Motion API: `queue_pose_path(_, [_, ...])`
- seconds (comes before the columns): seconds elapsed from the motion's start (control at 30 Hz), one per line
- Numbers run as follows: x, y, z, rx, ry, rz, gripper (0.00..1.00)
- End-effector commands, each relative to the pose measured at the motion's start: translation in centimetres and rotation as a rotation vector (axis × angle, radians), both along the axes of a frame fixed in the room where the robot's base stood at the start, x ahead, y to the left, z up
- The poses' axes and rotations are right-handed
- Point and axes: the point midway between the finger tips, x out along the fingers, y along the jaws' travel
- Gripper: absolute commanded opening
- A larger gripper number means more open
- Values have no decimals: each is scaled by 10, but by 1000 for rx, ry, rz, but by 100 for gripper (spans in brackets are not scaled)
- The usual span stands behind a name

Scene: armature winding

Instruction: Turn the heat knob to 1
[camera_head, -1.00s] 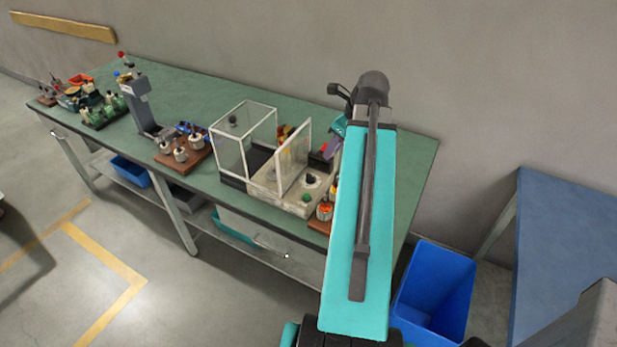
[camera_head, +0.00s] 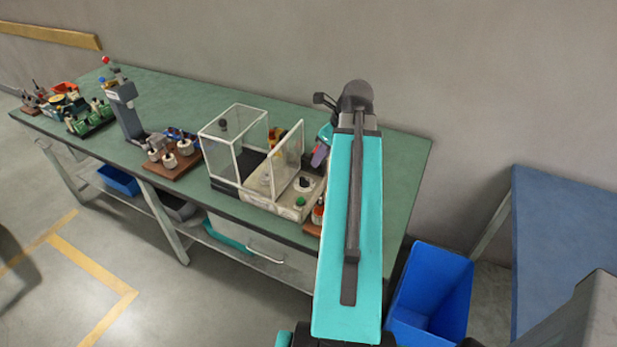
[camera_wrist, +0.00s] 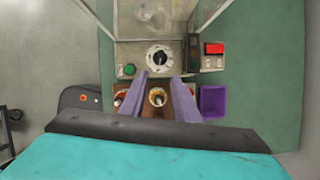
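A black knob (camera_wrist: 160,56) sits on a round white dial on the front panel of a beige machine (camera_head: 272,203). It also shows in the head view (camera_head: 304,183). The dial's marks are too small to read. A green button (camera_wrist: 129,69) is left of the knob. My gripper (camera_wrist: 160,78) has its two purple fingers apart, with nothing between them. In the wrist view the fingertips appear just below the knob, one to each side. Their height above the panel cannot be told. In the head view my arm hides most of the gripper.
A clear-walled enclosure (camera_head: 234,118) with an open panel stands on the machine. A red part (camera_wrist: 214,48) is right of the knob. A brown tray with several small items lies under the fingers in the wrist view, beside a purple bin (camera_wrist: 213,102). A blue bin (camera_head: 432,290) stands on the floor.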

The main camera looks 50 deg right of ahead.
Motion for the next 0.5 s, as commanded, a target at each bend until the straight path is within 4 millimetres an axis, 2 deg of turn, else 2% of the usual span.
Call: queue_pose_path(0.5, [18, 3, -42, 1, 1, 3, 29])
